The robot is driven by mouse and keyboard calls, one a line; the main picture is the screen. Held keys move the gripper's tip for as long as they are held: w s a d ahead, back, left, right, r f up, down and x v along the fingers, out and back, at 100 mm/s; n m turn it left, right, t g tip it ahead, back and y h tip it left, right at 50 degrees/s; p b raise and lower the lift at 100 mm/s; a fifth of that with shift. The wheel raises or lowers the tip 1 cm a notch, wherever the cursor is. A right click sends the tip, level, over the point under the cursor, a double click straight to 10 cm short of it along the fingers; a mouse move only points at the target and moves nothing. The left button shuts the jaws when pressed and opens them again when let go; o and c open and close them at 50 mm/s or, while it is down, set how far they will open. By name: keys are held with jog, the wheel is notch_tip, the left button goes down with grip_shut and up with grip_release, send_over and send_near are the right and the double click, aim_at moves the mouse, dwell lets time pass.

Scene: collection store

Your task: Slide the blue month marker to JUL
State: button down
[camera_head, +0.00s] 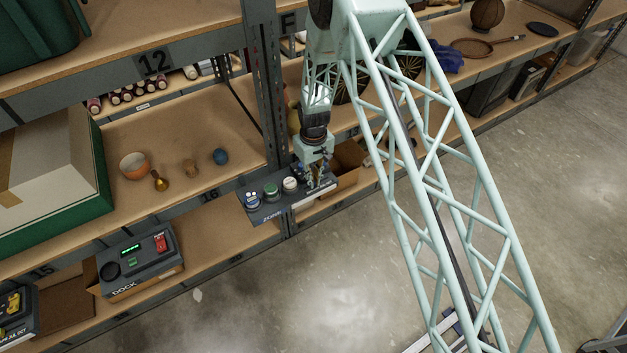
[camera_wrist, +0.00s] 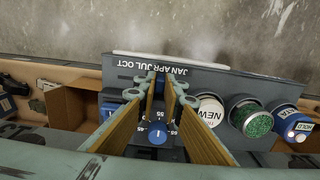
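In the wrist view, the grey control panel (camera_wrist: 215,82) appears upside down. Its month strip (camera_wrist: 154,66) reads JAN, APR, JUL, OCT from right to left. My gripper (camera_wrist: 163,78) reaches down over the panel with its two wood-coloured fingers apart, tips close to the month strip. A small bluish patch shows between the tips; I cannot tell whether it is the month marker or whether the fingers touch it. A blue dial (camera_wrist: 157,134) with number marks shows between the fingers, nearer the wrist. In the head view, my gripper (camera_head: 318,178) is at the right end of the panel (camera_head: 262,213).
A cardboard box (camera_wrist: 75,104) is at the left. In the head view, a DOCK unit (camera_head: 140,267) sits on the lower shelf.

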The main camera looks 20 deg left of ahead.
jog(key=shift+w+d+b, duration=0.5)
jog(key=shift+w+d, duration=0.55)
jog(key=shift+w, duration=0.1)
jog(key=c, duration=2.7)
grip_release()
jog(key=shift+r, duration=0.15)
jog(key=shift+r, duration=5.85)
